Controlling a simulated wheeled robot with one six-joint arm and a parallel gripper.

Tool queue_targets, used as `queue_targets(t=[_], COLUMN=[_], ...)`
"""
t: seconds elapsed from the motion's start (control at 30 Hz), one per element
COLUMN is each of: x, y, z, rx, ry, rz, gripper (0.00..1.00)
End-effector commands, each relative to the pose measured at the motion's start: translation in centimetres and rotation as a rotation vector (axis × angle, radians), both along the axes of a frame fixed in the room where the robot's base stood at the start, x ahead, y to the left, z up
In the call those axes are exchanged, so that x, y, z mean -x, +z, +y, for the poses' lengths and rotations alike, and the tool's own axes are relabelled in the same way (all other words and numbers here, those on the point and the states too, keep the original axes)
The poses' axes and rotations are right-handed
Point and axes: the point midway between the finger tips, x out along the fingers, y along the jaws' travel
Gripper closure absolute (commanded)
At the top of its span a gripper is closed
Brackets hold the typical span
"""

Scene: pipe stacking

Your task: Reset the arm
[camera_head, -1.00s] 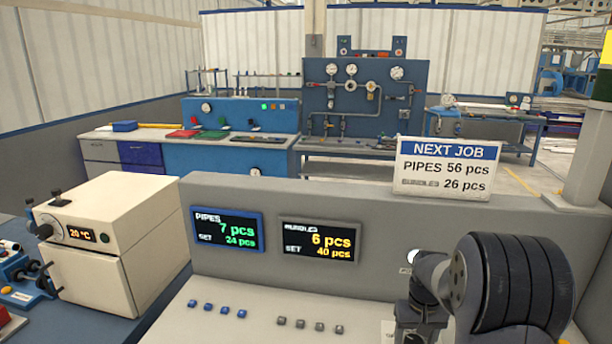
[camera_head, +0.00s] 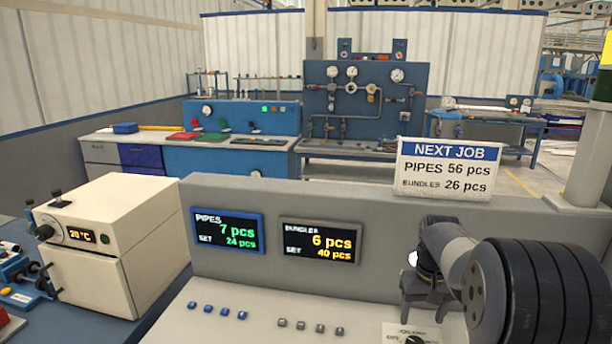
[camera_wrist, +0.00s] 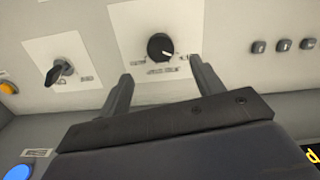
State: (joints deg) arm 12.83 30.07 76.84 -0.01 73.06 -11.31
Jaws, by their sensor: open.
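My gripper (camera_wrist: 157,88) is open in the wrist view, with its two dark fingers apart and nothing between them. Beyond the fingertips a black rotary knob (camera_wrist: 160,46) sits on a white plate of the control panel; I cannot tell the exact gap. In the head view my gripper (camera_head: 424,310) is at the lower right, above the sloped panel, with my dark arm links beside it. The same knob plate (camera_head: 412,332) shows partly at the bottom edge below the gripper.
A second switch (camera_wrist: 59,72), grey buttons (camera_wrist: 283,46) and a blue button (camera_wrist: 18,172) lie around the gripper. The panel's upright wall carries a PIPES display (camera_head: 228,231), a BUNDLES display (camera_head: 320,241) and a NEXT JOB sign (camera_head: 447,168). A cream oven (camera_head: 110,240) stands at left.

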Motion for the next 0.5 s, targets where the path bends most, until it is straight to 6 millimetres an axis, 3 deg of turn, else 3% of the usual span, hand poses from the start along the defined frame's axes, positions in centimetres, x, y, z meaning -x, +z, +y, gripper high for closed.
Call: queue_targets(t=[0.1, 0.5], x=[0.0, 0.1], y=[2.5, -6.1], z=[0.0, 0.0], rx=[0.001, -0.001], ry=[0.000, -0.001], rz=[-0.004, 0.006], gripper=[0.37, 0.37])
